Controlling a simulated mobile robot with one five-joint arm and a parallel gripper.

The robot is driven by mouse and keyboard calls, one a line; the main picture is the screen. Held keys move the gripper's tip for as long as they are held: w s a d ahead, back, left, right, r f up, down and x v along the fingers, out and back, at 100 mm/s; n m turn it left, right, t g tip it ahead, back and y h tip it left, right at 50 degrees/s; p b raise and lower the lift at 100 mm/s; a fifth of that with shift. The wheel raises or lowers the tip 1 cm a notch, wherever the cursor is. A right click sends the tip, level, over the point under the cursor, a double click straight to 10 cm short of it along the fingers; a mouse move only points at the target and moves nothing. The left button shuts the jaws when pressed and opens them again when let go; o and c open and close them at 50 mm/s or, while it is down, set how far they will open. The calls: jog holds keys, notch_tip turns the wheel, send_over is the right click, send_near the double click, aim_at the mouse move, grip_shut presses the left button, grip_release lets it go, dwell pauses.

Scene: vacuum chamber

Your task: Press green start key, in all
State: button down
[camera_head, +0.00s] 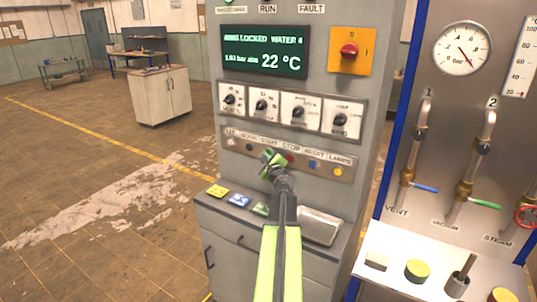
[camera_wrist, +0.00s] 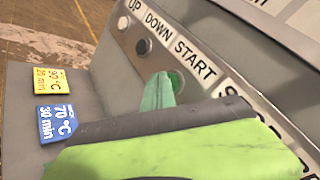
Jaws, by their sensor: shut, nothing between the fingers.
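The green start key (camera_wrist: 177,80) sits on the grey panel below the START label in the wrist view. My gripper (camera_head: 270,160) is shut and empty, with green fingertips, in front of the key row. In the wrist view its fingertip (camera_wrist: 157,93) overlaps the left side of the key. I cannot tell whether it touches the key. In the head view the key is hidden behind my gripper. The display (camera_head: 264,52) reads LOCKED, WATER and 22 °C.
A white key (camera_wrist: 123,22) and a black key (camera_wrist: 143,46) lie left of the green one. A red key (camera_head: 290,160) shows to its right. Yellow (camera_head: 217,191), blue (camera_head: 239,200) and green (camera_head: 260,208) cards lie on the ledge below. Dials (camera_head: 299,111) are above.

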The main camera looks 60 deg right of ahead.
jog(key=shift+d, duration=0.45)
jog(key=shift+a, duration=0.1)
dwell(0.4)
jog(key=shift+a, duration=0.8)
jog(key=a, duration=0.5)
jog(key=shift+w, duration=0.1)
dwell(0.6)
